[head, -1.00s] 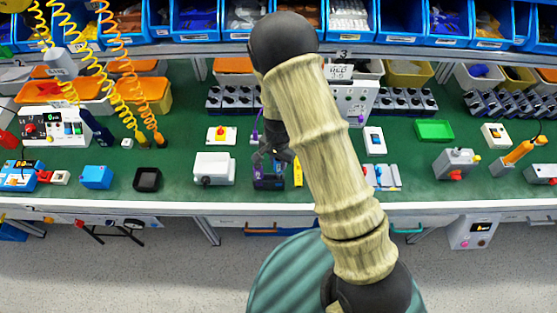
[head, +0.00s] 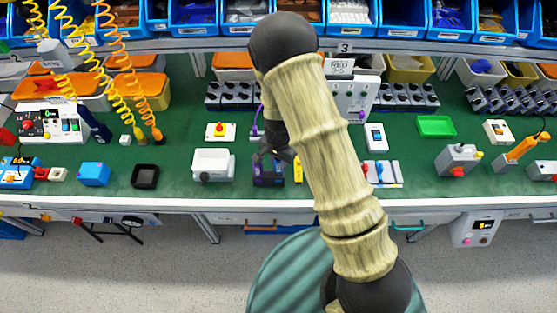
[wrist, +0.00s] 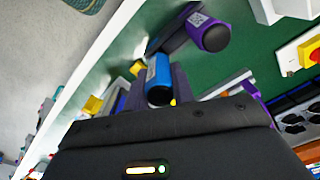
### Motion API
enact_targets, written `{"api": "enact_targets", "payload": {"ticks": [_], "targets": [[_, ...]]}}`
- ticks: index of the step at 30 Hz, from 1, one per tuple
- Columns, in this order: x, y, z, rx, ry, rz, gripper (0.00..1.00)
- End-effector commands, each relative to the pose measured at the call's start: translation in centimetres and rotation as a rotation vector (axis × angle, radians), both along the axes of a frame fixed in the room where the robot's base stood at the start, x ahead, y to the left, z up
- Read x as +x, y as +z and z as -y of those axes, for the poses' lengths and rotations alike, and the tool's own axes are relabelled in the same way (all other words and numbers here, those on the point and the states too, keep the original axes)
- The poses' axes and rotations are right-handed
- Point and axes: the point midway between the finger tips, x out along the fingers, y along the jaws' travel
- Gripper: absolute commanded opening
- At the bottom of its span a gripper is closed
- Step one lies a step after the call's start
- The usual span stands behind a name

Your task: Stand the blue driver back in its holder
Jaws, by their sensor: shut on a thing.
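The blue driver (wrist: 158,88) shows in the wrist view as a rounded blue handle with a pale label. It is between the two dark fingers of my gripper (wrist: 160,80), which is shut on it. In the head view my gripper (head: 274,155) hangs over the bench near its front edge, and I cannot make out the blue driver there. A purple-handled tool (wrist: 211,36) lies just beyond the fingers in the wrist view. Below my gripper in the head view is a dark purple-blue object (head: 267,174); I cannot tell whether it is the holder.
A yellow piece (head: 298,170) is right of my gripper. A white box (head: 213,165) and a black tray (head: 145,176) stand to the left. A red-button box (head: 220,131) is behind. The green bench top (head: 180,186) is bare between these things.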

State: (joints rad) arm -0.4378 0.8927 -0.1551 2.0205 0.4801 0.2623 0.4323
Motion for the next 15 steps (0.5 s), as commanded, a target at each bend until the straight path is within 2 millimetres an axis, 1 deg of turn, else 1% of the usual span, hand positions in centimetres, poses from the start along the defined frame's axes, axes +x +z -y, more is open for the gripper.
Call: {"api": "enact_targets", "payload": {"ticks": [15], "targets": [[0.0,-1.4,0.0,0.000,0.000,0.000,0.00]]}}
